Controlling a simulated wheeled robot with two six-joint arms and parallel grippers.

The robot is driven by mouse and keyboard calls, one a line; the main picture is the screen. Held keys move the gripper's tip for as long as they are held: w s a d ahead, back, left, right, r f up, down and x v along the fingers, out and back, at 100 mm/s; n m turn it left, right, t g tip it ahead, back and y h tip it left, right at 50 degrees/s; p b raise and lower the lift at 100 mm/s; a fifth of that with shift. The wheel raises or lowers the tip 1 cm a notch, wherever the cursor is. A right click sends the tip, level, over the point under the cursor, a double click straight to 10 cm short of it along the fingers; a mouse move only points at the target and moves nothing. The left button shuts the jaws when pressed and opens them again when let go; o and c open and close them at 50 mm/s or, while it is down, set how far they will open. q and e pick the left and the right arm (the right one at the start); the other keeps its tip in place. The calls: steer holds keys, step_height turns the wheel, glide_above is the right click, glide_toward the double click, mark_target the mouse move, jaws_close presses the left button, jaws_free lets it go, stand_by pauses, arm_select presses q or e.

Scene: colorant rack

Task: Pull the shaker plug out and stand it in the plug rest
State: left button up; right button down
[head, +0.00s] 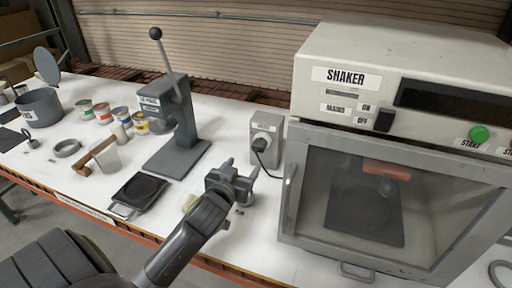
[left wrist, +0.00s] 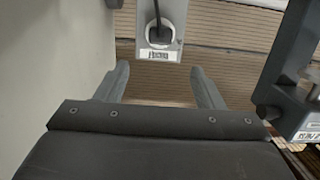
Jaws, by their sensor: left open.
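The black shaker plug (head: 260,145) sits in the front of the grey outlet box (head: 275,126), and its dark cord runs toward the shaker (head: 340,82). My left gripper (head: 241,166) is open and empty, in front of the box and apart from the plug. In the left wrist view, the open fingers (left wrist: 161,82) point toward the outlet box (left wrist: 174,54). The plug (left wrist: 159,33) shows there in a white round socket, roughly centred between the fingers. I cannot pick out the plug rest. My right gripper is not in view.
The shaker cabinet with its glass door stands right of the box. A grey lever press (head: 176,128) stands to the left. A black tray (head: 140,192) and a small yellowish piece (head: 190,203), partly hidden by my arm, lie near the front edge. Several paint cans stand further left.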

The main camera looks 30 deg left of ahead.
mark_target(257, 148)
arm_select(q)
steer(key=p+x, duration=0.2)
steer(key=x, duration=1)
steer(key=shift+w+a+f, duration=0.1)
steer(key=shift+w+f, duration=0.05)
steer(key=shift+w+a+f, duration=0.1)
steer(key=shift+w+a, duration=0.05)
steer(key=shift+w, duration=0.35)
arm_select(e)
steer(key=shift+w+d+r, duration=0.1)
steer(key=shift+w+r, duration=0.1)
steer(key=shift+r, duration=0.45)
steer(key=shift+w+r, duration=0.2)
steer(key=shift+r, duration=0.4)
arm_select(q)
steer(key=c, duration=1.1)
steer(key=shift+s+f, duration=0.1)
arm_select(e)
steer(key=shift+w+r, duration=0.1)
arm_select(q)
steer(key=shift+s+p, duration=0.3)
steer(key=shift+s, duration=0.2)
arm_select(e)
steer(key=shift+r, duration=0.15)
